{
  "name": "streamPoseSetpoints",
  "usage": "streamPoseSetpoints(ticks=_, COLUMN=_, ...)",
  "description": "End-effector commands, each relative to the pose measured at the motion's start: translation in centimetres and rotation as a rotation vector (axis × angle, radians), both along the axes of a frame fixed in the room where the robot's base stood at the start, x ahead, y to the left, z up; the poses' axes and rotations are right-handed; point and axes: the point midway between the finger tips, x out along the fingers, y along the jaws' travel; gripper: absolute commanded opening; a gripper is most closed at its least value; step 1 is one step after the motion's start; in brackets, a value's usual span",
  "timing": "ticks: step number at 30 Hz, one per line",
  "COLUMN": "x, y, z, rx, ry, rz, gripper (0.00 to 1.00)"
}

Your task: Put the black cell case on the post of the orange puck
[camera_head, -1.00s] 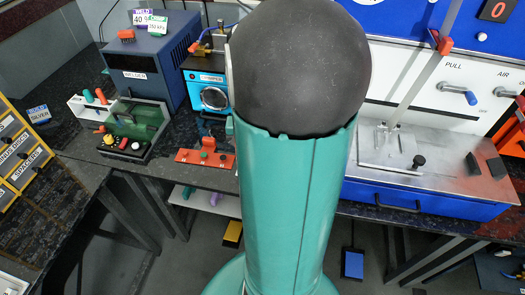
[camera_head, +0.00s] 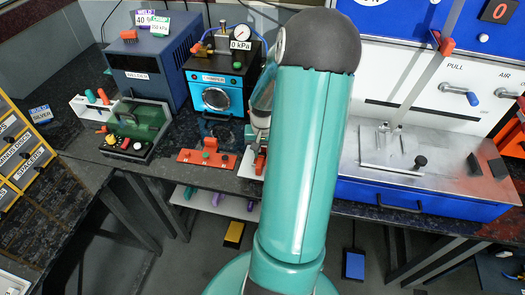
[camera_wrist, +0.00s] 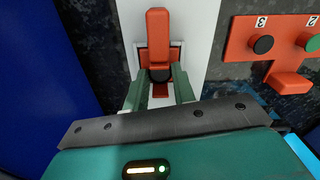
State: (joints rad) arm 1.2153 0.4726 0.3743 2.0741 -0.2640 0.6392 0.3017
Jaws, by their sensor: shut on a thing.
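My gripper (camera_wrist: 159,84) points at a white strip (camera_wrist: 191,20) in the wrist view. Its green fingers are closed on a small dark round piece, which looks like the black cell case (camera_wrist: 160,75). Orange shows right behind and below this piece; I cannot tell whether it is the orange puck, nor whether the piece touches it. A long orange bar (camera_wrist: 158,35) stands on the strip just beyond the fingertips. No post is visible. In the head view my gripper is mostly hidden behind my arm, near the white strip (camera_head: 246,165) and its orange part.
An orange numbered rack (camera_wrist: 237,58) with a black knob-like piece and a green one lies to the right in the wrist view; it also shows in the head view (camera_head: 188,156). The blue crimper (camera_head: 215,78) stands behind, the steel-topped blue bench (camera_head: 440,180) to the right.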

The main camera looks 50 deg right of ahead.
Motion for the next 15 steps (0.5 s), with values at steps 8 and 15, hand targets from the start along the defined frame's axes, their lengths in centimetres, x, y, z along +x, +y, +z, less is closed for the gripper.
streamPoseSetpoints(ticks=8, x=0.02, y=0.01, z=-0.18, rx=-0.001, ry=-0.001, rz=0.0, gripper=0.19)
streamPoseSetpoints(ticks=15, x=0.0, y=-0.02, z=-0.19, rx=-0.001, ry=-0.001, rz=0.0, gripper=0.48)
